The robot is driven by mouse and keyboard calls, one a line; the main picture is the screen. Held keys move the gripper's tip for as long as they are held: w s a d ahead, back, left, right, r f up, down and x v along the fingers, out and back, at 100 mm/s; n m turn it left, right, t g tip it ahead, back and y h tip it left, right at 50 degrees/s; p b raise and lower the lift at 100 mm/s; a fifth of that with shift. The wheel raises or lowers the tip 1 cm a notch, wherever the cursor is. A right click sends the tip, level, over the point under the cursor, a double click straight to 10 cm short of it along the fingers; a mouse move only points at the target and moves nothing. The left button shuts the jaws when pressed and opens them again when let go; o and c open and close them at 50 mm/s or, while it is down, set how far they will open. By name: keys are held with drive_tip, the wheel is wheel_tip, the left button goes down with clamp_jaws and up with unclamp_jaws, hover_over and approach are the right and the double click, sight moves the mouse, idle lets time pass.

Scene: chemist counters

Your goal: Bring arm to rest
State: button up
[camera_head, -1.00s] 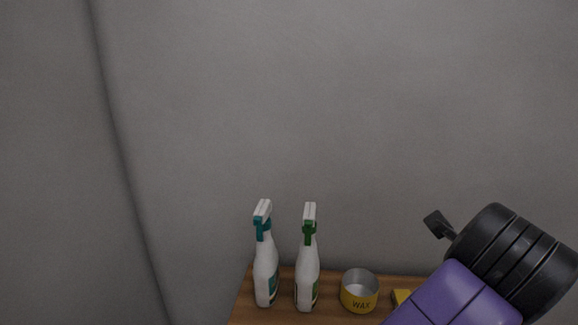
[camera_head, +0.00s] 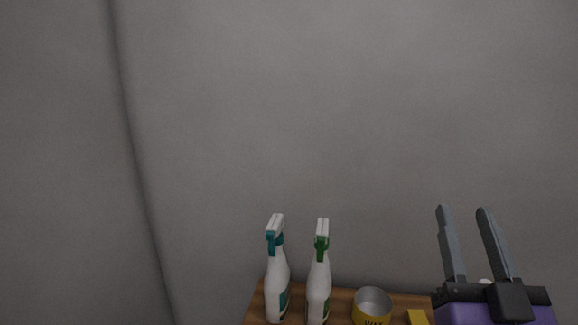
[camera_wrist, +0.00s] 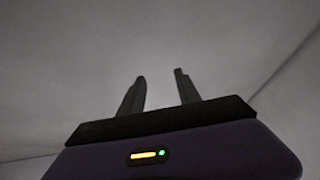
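My gripper (camera_head: 462,212) is at the lower right of the head view, with its two dark fingers pointing up. The fingers are apart and nothing is between them. In the wrist view my gripper (camera_wrist: 160,75) also shows two separate fingers against a plain grey surface. It is held up in front of the wall, at the right side of the wooden counter (camera_head: 340,296). The rest of my arm is mostly below the picture.
A spray bottle with a teal trigger (camera_head: 277,275) and one with a green trigger (camera_head: 319,280) stand upright on the counter. A yellow wax tin (camera_head: 372,305) and a yellow object (camera_head: 417,317) are nearer my gripper. The grey wall (camera_head: 350,120) behind is bare.

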drive_tip(key=s+a+f+n+g+y, duration=0.1)
drive_tip(key=s+a+f+n+y, duration=0.25)
drive_tip(key=s+f, duration=0.35)
drive_tip(key=s+a+f+n+g+y, duration=0.2)
drive_tip(key=s+f+n+y, duration=0.25)
drive_tip(key=f, duration=0.55)
drive_tip(key=s+f+m+g+h, duration=0.2)
drive_tip(key=s+f+m+g, duration=0.1)
drive_tip(key=s+f, duration=0.4)
drive_tip(key=s+d+f+m+g+h, duration=0.1)
drive_tip(key=s+f, duration=0.6)
drive_tip(key=s, duration=0.7)
drive_tip(key=shift+d+m+g+h, duration=0.3)
drive_tip(key=shift+m+g+h, duration=0.3)
drive_tip(key=shift+m+g, duration=0.35)
